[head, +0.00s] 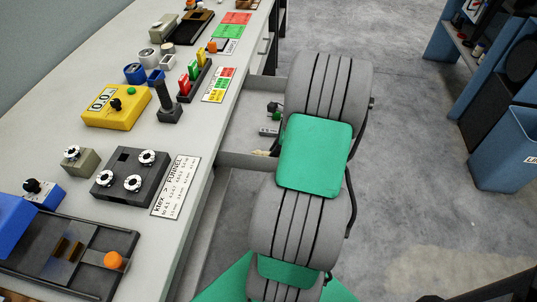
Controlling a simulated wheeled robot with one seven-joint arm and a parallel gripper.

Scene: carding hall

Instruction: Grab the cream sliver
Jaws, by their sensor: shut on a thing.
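A small cream piece (261,153) shows in the open drawer (235,130) under the bench edge, in the head view. It may be the cream sliver, but it is too small and too much covered to be sure. My grey and green arm reaches over the drawer and hides its right part. My gripper cannot be made out; it is hidden behind my arm.
In the drawer lie a small green and dark item (275,111) and a grey block (268,132). The bench (226,112) at left carries a yellow box (117,106), a dark dial panel (130,174) and colored cards. A blue bin (502,148) stands right; floor between is clear.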

